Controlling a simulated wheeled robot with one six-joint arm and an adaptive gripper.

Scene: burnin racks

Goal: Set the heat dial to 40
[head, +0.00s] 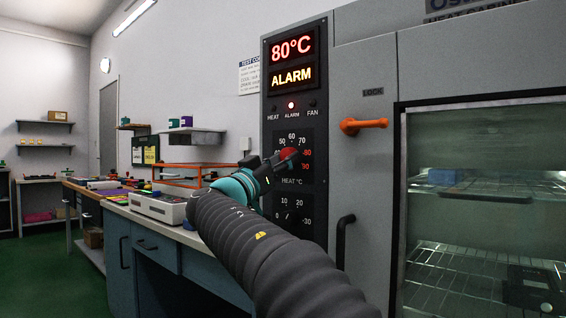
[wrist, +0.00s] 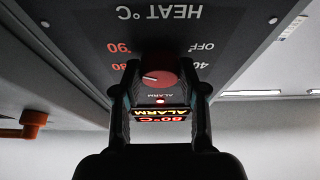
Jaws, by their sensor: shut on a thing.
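The heat dial is a round red knob (head: 289,153) on the dark control panel (head: 267,100) of the grey cabinet; in the wrist view the knob (wrist: 160,71) sits between my two fingers. My gripper (head: 280,162) is shut on the knob. The wrist view is upside down; the white pointer line on the knob lies toward the red 80 side. The 40 mark (wrist: 204,66) shows there on the opposite side, beside OFF.
An orange lock handle (head: 363,125) sticks out right of the panel. The glass door (head: 485,215) shows wire racks inside. A black door handle (head: 345,240) stands lower down. A second dial scale lies below my gripper, partly hidden. A blue workbench (head: 165,262) is at left.

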